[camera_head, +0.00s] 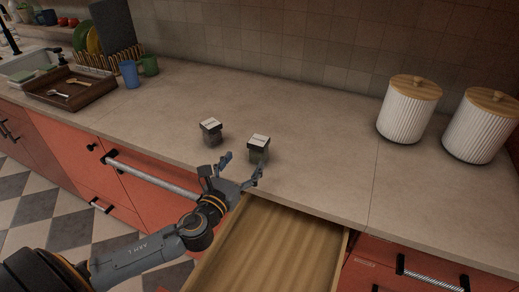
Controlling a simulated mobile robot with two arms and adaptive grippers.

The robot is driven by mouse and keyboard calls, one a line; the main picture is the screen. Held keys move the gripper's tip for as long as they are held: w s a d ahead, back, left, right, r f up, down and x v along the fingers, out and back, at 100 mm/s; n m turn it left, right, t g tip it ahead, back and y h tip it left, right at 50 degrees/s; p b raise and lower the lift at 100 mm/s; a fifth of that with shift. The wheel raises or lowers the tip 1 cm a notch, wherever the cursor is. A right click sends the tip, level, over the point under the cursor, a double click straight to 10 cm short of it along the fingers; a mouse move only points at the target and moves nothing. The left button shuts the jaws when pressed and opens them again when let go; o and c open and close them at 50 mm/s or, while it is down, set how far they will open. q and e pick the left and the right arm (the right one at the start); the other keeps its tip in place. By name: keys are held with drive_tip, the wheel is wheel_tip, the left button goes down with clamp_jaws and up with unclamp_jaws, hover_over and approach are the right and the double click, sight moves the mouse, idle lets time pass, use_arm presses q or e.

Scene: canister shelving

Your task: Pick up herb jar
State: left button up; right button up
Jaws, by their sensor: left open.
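Two small square jars with white labelled lids stand upright on the counter. One herb jar (259,154) stands at the right, close to the counter's front edge; the other jar (211,137) stands to its left and a little farther back. The lid labels are too small to read. My left gripper (243,166) is open and empty at the front edge of the counter, just in front of the right jar. Its right finger appears close to that jar's lower front; I cannot tell whether they touch. My right gripper is not in view.
An open, empty wooden drawer (270,252) sits below the gripper. Two white ribbed canisters, the nearer-left one (404,113) and the right one (478,130), stand at right. A wooden tray (37,92), blue cup (130,74) and dish rack are at left. The middle counter (310,125) is clear.

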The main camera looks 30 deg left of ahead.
sight(255, 147)
use_arm(q)
drive_tip(key=w, duration=0.4)
drive_tip(key=shift+w, duration=0.15)
drive_tip(key=shift+w+p, duration=0.35)
drive_tip(key=shift+w, duration=0.05)
drive_tip(key=w, duration=0.2)
drive_tip(key=w+p, duration=0.1)
drive_tip(key=w, duration=0.2)
drive_tip(key=shift+a, duration=0.2)
drive_tip(key=shift+s, duration=0.1)
drive_tip(key=c, duration=1.3)
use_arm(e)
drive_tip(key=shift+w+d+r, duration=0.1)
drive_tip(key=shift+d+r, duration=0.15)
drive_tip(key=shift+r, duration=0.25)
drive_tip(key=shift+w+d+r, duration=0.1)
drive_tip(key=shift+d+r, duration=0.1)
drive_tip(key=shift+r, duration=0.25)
use_arm(q)
drive_tip(key=shift+r, duration=0.1)
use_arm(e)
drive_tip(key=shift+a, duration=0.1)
